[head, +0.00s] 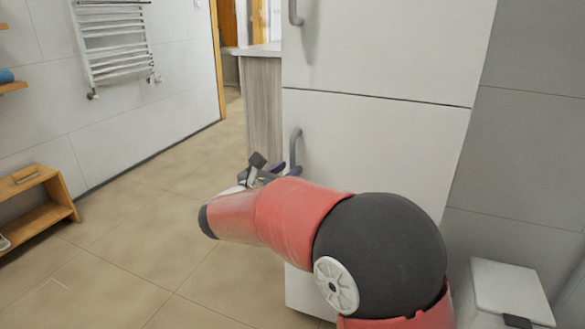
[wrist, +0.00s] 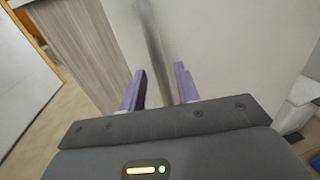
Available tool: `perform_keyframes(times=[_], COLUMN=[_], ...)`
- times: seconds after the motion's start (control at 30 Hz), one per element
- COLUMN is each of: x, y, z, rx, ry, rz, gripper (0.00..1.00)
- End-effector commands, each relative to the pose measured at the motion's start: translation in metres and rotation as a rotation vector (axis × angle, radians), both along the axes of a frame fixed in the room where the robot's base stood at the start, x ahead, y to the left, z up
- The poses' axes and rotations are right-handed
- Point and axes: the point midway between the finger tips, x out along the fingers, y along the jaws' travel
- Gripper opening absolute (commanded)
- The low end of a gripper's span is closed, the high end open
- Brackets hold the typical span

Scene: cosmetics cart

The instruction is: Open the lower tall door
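The lower tall door (head: 385,150) is the white lower front of a tall cabinet and looks shut, flush below the upper door. Its grey bar handle (head: 296,147) is upright near the door's left edge. My gripper (head: 266,172) is at the lower part of this handle, partly hidden by my red arm. In the wrist view the two purple fingers of my gripper (wrist: 159,86) are apart. The handle (wrist: 153,45) runs down into the gap between them, and I see no finger pressed on it. I cannot tell how deep it sits.
The upper door (head: 390,45) has its own handle (head: 295,12). A wood-grained counter (head: 262,105) stands left of the cabinet. A white bin (head: 508,290) is at the lower right. A wooden shelf unit (head: 38,205) is far left. The tiled floor (head: 130,225) between is clear.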

Motion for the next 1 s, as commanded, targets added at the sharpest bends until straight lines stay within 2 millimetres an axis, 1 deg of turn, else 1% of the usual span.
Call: perform_keyframes(times=[0.03,0.1,0.2,0.5,0.53,0.57,0.77,1.0], x=[0.007,0.014,0.02,0.023,0.023,0.023,0.023,0.023], y=[-0.005,-0.009,-0.013,-0.015,-0.015,-0.015,-0.014,-0.014], z=[0.0,0.0,-0.001,0.0,0.0,0.0,0.0,0.0], rx=[0.0,0.001,0.001,0.001,0.001,0.001,0.002,0.002], ry=[0.0,-0.001,0.0,0.0,0.0,0.0,0.0,0.0], rz=[-0.003,-0.002,-0.001,0.0,0.0,0.0,0.0,0.0], gripper=[0.32,0.32,0.32,0.32,0.31,0.27,0.01,0.0])
